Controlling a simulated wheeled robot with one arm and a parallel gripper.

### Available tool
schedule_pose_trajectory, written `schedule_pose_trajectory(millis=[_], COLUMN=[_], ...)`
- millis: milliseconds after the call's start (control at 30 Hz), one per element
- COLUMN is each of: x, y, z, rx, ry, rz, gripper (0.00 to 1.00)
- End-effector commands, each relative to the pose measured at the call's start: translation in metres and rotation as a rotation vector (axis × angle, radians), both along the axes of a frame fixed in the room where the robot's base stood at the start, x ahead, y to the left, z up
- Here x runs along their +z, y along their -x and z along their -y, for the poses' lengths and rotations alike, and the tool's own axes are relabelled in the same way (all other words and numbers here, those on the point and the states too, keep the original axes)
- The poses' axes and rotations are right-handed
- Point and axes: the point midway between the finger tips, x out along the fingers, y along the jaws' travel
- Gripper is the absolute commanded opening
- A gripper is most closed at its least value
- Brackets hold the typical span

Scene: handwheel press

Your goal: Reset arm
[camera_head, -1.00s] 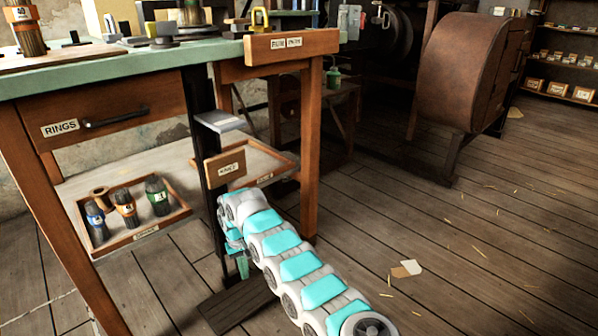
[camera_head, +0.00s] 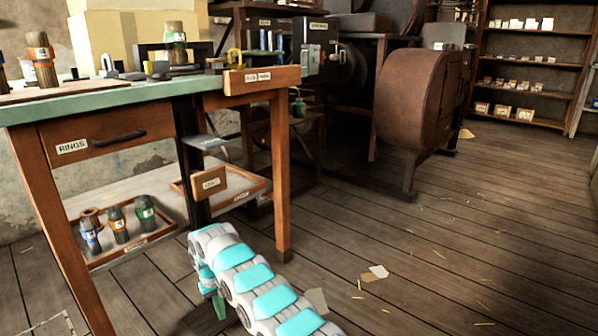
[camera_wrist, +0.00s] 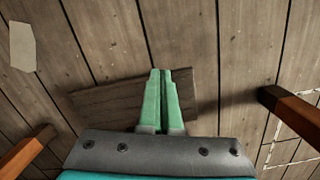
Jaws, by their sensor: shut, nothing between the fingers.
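My gripper (camera_wrist: 162,85) is shut and empty in the wrist view, its two green fingers together and pointing down toward the plank floor. A dark wooden board (camera_wrist: 105,103) lies on the floor behind the fingertips. In the head view my white and teal arm reaches toward the workbench, and a bit of green at its far end (camera_head: 219,306) is my gripper, low beside the bench's front; the fingers are mostly hidden there.
Bench legs flank my gripper in the wrist view, one at right (camera_wrist: 290,106). A large brown drum (camera_head: 410,98) stands behind. The floor at right is open.

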Motion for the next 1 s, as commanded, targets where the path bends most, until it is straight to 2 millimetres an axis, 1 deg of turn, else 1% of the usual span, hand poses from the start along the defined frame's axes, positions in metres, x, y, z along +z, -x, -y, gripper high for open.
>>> schedule_pose_trajectory(millis=[33, 167, 267, 367, 467, 533, 600, 667, 700, 767, 800, 833, 867, 900, 967, 1000], x=[0.005, 0.015, 0.027, 0.039, 0.058, 0.073, 0.092, 0.105, 0.116, 0.129, 0.140, 0.146, 0.152, 0.162, 0.174, 0.183], y=[-0.002, -0.006, -0.010, -0.013, -0.016, -0.016, -0.017, -0.015, -0.015, -0.010, -0.008, -0.005, -0.001, 0.003, 0.011, 0.017], z=[0.005, 0.019, 0.031, 0.047, 0.066, 0.085, 0.105, 0.122, 0.133, 0.151, 0.161, 0.170, 0.179, 0.189, 0.206, 0.216], rx=[-0.005, -0.018, -0.030, -0.047, -0.069, -0.088, -0.112, -0.133, -0.147, -0.168, -0.182, -0.192, -0.203, -0.218, -0.238, -0.253], ry=[0.006, 0.024, 0.037, 0.055, 0.074, 0.093, 0.107, 0.121, 0.127, 0.138, 0.143, 0.149, 0.155, 0.158, 0.166, 0.168], rz=[0.004, 0.007, 0.016, 0.019, 0.029, 0.031, 0.041, 0.044, 0.049, 0.048, 0.052, 0.051, 0.049, 0.052, 0.049, 0.051], gripper=[0.00, 0.00, 0.00, 0.00, 0.00, 0.00, 0.00, 0.00, 0.00, 0.00, 0.00, 0.00, 0.00, 0.00, 0.00, 0.00])
